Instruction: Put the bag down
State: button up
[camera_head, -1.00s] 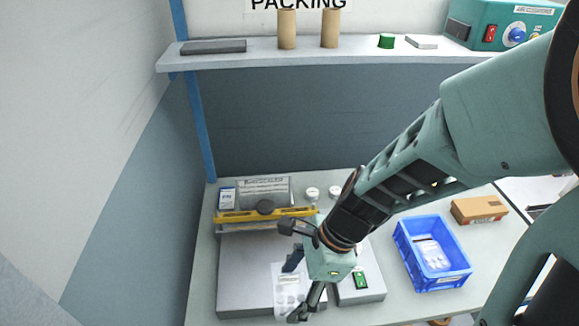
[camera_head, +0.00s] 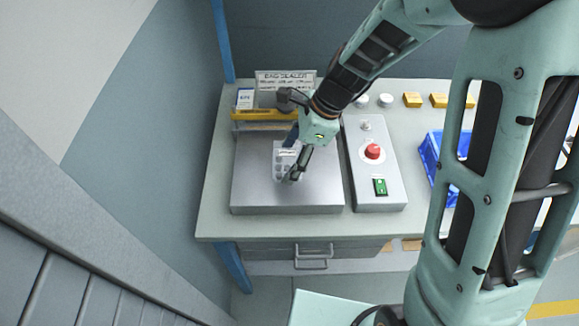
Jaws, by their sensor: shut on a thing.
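The bag (camera_head: 282,166) is a small clear and white packet with rows of grey spots, probably pills. It is over the flat grey metal plate (camera_head: 255,192) of the bag sealer. My gripper (camera_head: 294,162) is shut on the bag's right side. I cannot tell whether the bag touches the plate or hangs just above it. Part of the bag is hidden by the fingers. The sealer's yellow bar (camera_head: 262,114) runs behind the plate, below a sign reading "BAG SEALER" (camera_head: 284,80).
A control box with a red button (camera_head: 373,151) and a green switch (camera_head: 380,187) stands right of the plate. A blue bin (camera_head: 430,150) is farther right, partly behind my arm. Small white knobs and yellow blocks (camera_head: 412,100) sit at the back. The bench front has a drawer handle (camera_head: 312,258).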

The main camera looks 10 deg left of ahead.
aim_at(293, 160)
jog(key=shift+w+a+f+b, duration=0.1)
jog(key=shift+w+f+b, duration=0.05)
jog(key=shift+f+b, duration=0.75)
jog(key=shift+w+a+f+b, duration=0.1)
jog(key=shift+f+b, duration=0.65)
jog(key=shift+f, duration=0.2)
jog(key=shift+f, duration=0.15)
jog(key=o, duration=1.3)
jog(key=shift+d+r, duration=0.1)
jog(key=shift+r, duration=0.25)
jog(key=p+v, duration=0.1)
jog(key=v, duration=1)
jog(key=shift+r, duration=0.3)
